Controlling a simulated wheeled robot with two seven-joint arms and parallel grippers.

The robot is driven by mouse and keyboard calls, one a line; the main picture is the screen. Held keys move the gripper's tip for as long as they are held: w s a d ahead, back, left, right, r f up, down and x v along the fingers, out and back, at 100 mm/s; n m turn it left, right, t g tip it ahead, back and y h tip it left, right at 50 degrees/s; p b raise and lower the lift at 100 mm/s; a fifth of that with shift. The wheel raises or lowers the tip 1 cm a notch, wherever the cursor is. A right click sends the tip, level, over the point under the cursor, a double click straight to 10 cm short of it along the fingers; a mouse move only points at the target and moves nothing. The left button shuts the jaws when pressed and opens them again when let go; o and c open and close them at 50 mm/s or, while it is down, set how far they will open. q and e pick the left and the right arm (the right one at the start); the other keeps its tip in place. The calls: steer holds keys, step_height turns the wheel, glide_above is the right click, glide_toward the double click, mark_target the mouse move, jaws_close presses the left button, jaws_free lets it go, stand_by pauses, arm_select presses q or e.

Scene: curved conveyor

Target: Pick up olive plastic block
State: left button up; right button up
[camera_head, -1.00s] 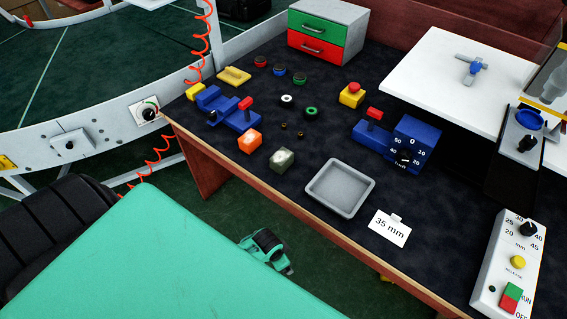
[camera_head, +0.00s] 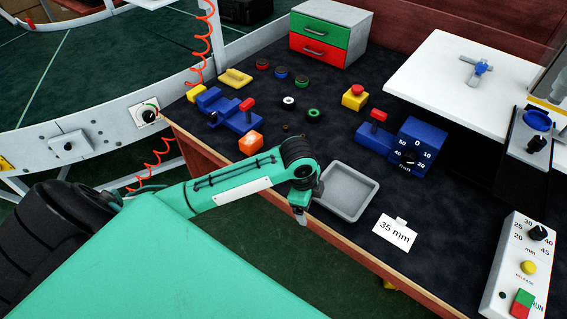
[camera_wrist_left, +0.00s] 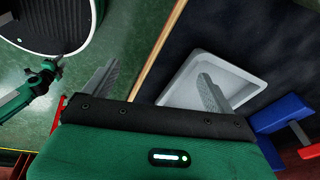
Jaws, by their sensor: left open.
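The olive block does not show in either current view; in the head view my left arm covers the spot near the table's front edge where it lay. My left gripper (camera_head: 301,215) points down at the front edge of the table, just left of the grey tray (camera_head: 330,202). In the left wrist view my left gripper (camera_wrist_left: 157,74) has its two fingers wide apart with nothing between them. One finger overlaps the grey tray (camera_wrist_left: 180,94) in that view. My right gripper is not in view.
An orange block (camera_head: 251,143) lies behind my arm. A blue fixture with a red lever (camera_head: 244,119) stands at the left, and a blue dial box (camera_head: 414,146) behind the tray. A 35 mm card (camera_head: 394,233) stands right of the tray, and a control box (camera_head: 509,270) farther right.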

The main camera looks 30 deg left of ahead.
arm_select(q)
steer(key=w+a+r+m+g+y, duration=0.1)
steer(key=w+a+r+m, duration=0.1)
steer(key=w+a+r, duration=0.45)
steer(key=w+a+r+m+y, duration=0.1)
steer(key=w+a+r, duration=0.3)
steer(key=a, duration=0.6)
steer(key=f, duration=0.7)
steer(key=shift+s+d+f, duration=0.2)
steer(key=shift+d+f, duration=0.05)
steer(key=shift+f, duration=0.15)
steer(key=shift+d+f+p, duration=0.15)
steer(key=shift+f+p, duration=0.25)
steer(key=shift+f, duration=0.15)
steer(key=f, duration=0.4)
steer(key=shift+w+d+f+p, duration=0.1)
steer(key=shift+w+d+p, duration=0.1)
steer(key=shift+d+p, duration=0.1)
steer(key=shift+c, duration=0.4)
steer(key=c, duration=0.7)
steer(key=shift+a, duration=0.1)
steer(key=c, duration=0.3)
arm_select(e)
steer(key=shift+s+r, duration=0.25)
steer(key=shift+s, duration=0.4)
